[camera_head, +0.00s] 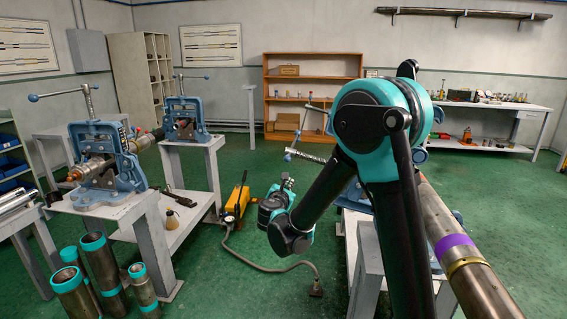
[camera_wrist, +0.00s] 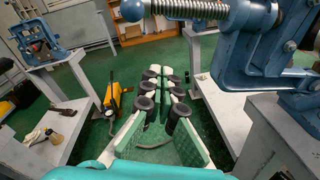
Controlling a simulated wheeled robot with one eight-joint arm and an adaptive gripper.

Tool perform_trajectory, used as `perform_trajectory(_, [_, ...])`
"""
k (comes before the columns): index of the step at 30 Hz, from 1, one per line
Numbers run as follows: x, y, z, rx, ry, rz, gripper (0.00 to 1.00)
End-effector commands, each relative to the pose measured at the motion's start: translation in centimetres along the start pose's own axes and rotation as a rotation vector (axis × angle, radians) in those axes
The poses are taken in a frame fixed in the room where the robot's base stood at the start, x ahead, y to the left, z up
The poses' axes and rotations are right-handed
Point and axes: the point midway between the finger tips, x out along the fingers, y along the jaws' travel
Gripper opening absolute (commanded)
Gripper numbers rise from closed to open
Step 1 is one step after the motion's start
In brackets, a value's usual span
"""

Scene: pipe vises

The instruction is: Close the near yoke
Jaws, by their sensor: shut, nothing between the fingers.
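The nearest yoke on the right bench is blue and lies swung over sideways, its screw (camera_wrist: 188,9) running nearly level with a blue ball at the end of its handle. The blue yoke frame (camera_wrist: 240,60) fills the upper right of the wrist view. In the head view my arm hides most of this vise, but its screw (camera_head: 308,157) shows left of the arm. My gripper (camera_wrist: 165,80) is shut and empty, below and left of the yoke, apart from it. In the head view only part of my gripper shows, beside the arm's lower end.
A pipe (camera_head: 455,245) with purple and brass bands lies along the right bench. Two upright blue vises, one nearer (camera_head: 105,160) and one farther (camera_head: 186,120), stand at left. A yellow pump (camera_head: 237,205) with a hose sits on the green floor between.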

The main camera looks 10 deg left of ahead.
Motion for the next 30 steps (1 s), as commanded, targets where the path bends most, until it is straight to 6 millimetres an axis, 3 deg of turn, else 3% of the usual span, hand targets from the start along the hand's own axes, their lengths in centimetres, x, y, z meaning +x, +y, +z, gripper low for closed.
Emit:
perform_trajectory(1, [-0.2, 1.9, -0.7, -0.057, -0.015, 0.037, 0.0])
perform_trajectory(3, [-0.4, 3.4, -1.1, -0.116, -0.034, 0.069, 0.0])
perform_trajectory(6, [-0.4, 4.5, -1.3, -0.158, -0.048, 0.09, 0.0])
perform_trajectory(11, [1.3, 4.7, -1.3, -0.164, -0.05, 0.09, 0.0])
perform_trajectory(24, [9.7, 5.3, -0.9, -0.161, -0.05, 0.088, 0.0])
perform_trajectory(30, [9.9, 5.8, 1.9, -0.16, -0.049, 0.09, 0.0])
